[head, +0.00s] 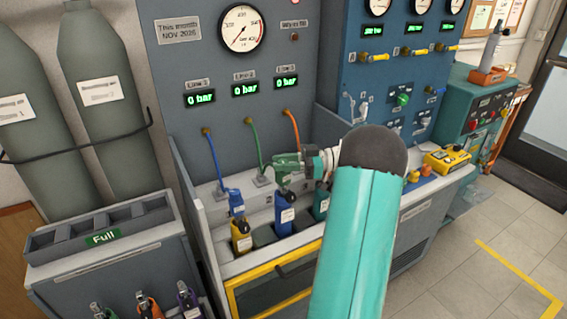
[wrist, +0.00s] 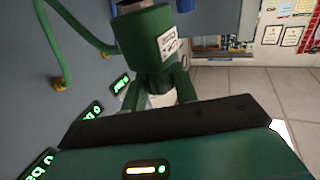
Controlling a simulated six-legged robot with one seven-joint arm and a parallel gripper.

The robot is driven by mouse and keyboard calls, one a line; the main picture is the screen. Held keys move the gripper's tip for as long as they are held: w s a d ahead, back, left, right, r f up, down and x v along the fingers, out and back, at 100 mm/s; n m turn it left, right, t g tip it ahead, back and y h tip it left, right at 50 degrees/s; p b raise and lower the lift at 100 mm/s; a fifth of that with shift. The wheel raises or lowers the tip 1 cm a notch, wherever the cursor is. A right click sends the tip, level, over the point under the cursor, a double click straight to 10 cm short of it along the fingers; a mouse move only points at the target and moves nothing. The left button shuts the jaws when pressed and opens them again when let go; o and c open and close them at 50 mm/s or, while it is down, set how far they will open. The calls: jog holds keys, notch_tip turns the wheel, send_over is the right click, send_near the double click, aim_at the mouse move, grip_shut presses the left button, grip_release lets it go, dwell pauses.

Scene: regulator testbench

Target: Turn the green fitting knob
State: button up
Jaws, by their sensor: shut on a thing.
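The green fitting (head: 287,164) is at the end of the green hose (head: 254,147) in the head view, above the bench trough. In the wrist view the fitting (wrist: 156,45) is a dark green block with a white label, with a narrower knob part (wrist: 157,84) below it. My gripper (head: 308,163) reaches the fitting from the right and is shut on its knob. The fingertips' contact is partly hidden by my arm in the head view and by the dark gripper edge in the wrist view.
Blue (head: 212,160) and orange (head: 291,130) hoses hang on either side. A pressure gauge (head: 241,29) and several 0 bar displays are on the panel. Floor at right (head: 440,260) is clear.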

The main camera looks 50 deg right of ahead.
aim_at(283, 161)
dwell(0.3)
jog(key=o, duration=1)
jog(key=shift+c, duration=0.2)
jog(key=shift+r, duration=0.1)
jog(key=shift+r, duration=0.3)
notch_tip(283, 161, up, 3)
jog(key=shift+a+f, duration=0.1)
jog(key=s+a+r, duration=0.9)
jog(key=s, duration=0.1)
jog(key=shift+s+r, duration=0.2)
jog(key=shift+s, duration=0.15)
